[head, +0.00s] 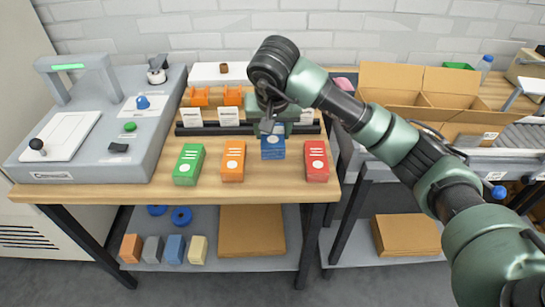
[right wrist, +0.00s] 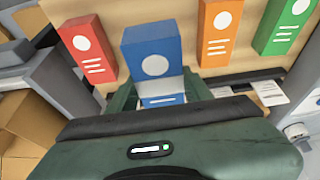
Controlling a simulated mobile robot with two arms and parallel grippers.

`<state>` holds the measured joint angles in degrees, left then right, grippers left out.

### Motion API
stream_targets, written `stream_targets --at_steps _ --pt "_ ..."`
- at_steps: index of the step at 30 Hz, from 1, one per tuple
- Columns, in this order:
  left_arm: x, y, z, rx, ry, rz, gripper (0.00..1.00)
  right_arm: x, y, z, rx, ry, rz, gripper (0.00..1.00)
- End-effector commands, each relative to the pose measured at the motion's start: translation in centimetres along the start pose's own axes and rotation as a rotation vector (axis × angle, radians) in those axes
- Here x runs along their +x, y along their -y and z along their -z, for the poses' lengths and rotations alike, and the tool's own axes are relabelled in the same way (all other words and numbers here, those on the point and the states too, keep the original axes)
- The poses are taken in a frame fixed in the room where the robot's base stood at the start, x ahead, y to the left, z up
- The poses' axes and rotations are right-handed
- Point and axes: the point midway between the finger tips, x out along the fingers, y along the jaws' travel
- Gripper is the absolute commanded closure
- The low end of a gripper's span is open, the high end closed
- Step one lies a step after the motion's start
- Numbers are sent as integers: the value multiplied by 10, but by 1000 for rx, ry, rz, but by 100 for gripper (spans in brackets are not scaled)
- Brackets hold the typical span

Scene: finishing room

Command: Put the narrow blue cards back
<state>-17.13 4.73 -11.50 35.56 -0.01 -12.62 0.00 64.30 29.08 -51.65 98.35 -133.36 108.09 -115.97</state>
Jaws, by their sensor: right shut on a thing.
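A narrow blue pack of cards (head: 272,148) with a white mark shows at the wooden table's front, between an orange pack (head: 233,161) and a red pack (head: 317,161). My right gripper (head: 268,126) is shut on its rear part. In the right wrist view the blue pack (right wrist: 150,45) stands out larger than the red pack (right wrist: 87,47) and the orange pack (right wrist: 217,32), with its far end beyond the fingers. The gripper hides part of it. A green pack (head: 188,164) lies at the left of the row. My left gripper is not in view.
Behind the packs is a dark rail with white label cards (head: 193,118). A grey machine (head: 75,150) stands at the left. An open cardboard box (head: 430,90) stands at the right. Some bare wood (head: 125,190) shows along the front edge.

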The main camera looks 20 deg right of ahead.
Motion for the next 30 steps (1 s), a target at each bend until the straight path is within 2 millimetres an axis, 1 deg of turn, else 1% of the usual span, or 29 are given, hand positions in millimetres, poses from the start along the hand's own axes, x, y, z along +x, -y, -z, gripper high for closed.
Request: stream_targets --at_steps 1,3,6,13,19,21,27,30 --pt "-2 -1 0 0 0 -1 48 12 0 -7 0 5 1 100" --pt "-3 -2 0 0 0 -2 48 26 0 -12 1 4 1 100" --pt "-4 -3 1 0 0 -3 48 40 0 -17 1 0 1 100" --pt "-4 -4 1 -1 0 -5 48 56 0 -23 1 0 1 100" --pt "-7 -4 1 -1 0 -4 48 81 1 -34 1 1 2 100" --pt "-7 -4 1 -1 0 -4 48 84 0 -34 1 -2 2 100" --pt "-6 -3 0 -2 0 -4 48 84 0 -34 0 -3 2 100" --pt "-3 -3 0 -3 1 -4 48 87 0 -36 0 -3 1 100"
